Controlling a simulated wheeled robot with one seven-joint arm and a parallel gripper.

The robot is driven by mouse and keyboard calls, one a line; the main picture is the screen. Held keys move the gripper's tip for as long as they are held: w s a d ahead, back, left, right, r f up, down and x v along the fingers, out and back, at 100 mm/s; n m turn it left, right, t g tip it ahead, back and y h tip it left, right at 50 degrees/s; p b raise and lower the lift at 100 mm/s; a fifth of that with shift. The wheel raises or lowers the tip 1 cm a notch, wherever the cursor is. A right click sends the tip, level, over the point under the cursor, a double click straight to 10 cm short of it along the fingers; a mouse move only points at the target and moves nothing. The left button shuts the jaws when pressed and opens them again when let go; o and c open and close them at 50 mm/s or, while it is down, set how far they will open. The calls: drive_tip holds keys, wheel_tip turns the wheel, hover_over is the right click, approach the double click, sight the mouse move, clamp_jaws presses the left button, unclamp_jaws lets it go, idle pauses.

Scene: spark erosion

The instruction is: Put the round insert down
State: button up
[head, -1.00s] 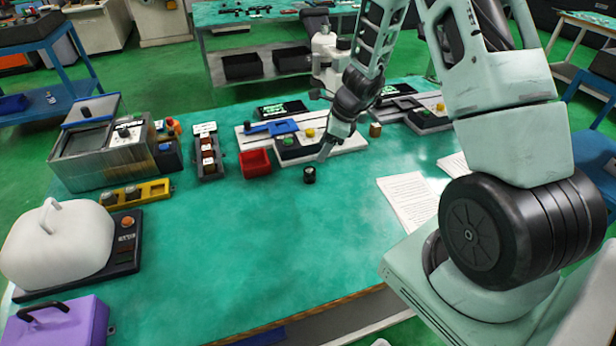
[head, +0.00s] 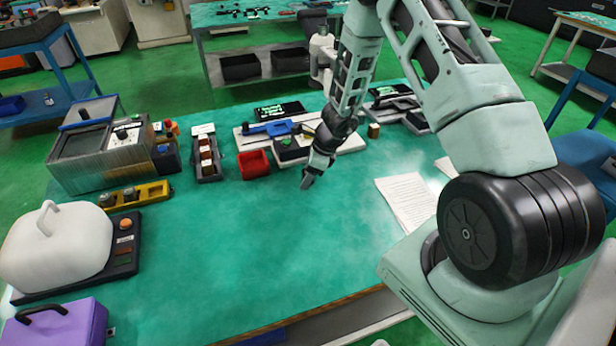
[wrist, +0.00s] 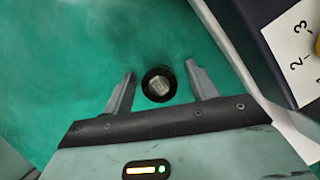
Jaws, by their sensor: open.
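The round insert (wrist: 158,85) shows in the wrist view as a short black cylinder with a black rim and a pale, squarish metal centre. It appears to stand on the green tabletop. My gripper (wrist: 161,71) is open, with one finger on each side of the insert and a visible gap on both sides. In the head view my gripper (head: 306,184) points down low over the table, right of the red bin, and it hides the insert there.
A red bin (head: 253,163) stands to the left of my gripper. A grey fixture plate (head: 350,145) with blue and black parts lies behind it. White paper sheets (head: 408,203) lie to the right. The front middle of the table (head: 250,260) is clear.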

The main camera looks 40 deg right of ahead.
clamp_jaws()
drive_tip(key=shift+r, duration=0.15)
